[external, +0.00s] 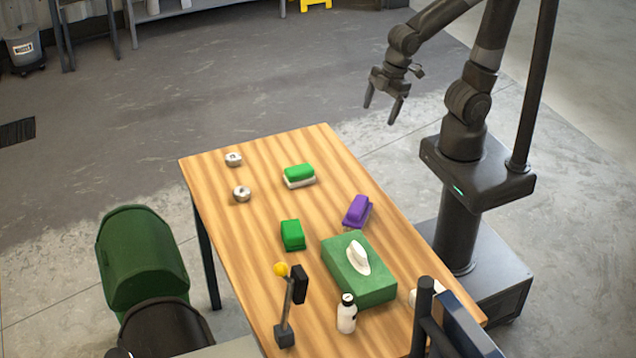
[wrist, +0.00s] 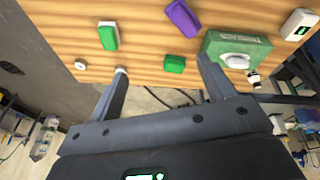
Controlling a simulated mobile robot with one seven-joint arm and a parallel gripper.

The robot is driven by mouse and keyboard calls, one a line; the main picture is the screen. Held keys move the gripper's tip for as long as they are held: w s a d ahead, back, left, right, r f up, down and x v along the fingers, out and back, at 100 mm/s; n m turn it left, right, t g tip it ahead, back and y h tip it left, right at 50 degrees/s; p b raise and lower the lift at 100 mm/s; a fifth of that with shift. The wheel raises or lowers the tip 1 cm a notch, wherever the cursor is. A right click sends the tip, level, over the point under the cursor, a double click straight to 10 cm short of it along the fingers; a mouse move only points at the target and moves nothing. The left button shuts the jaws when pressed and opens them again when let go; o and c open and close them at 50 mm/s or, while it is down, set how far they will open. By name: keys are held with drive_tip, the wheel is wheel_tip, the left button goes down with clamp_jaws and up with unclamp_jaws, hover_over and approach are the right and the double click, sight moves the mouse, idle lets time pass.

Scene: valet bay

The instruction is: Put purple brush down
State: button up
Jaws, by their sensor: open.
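The purple brush (external: 358,211) lies on the wooden table (external: 265,225), near its right edge and just behind the green tissue box. In the wrist view the purple brush (wrist: 182,18) is at the top, right of centre. My gripper (external: 384,105) hangs in the air beyond the far right of the table, clear of the brush. Its two fingers are spread with nothing between them, as the wrist view (wrist: 162,80) also shows.

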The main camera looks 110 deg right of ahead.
drive_tip(key=s+d+r+m+t, duration=0.2)
drive_tip(key=s+r, duration=0.3)
drive_tip(key=s, duration=0.4)
drive_tip(key=shift+d+m, duration=0.35)
drive_tip(key=shift+m, duration=0.45)
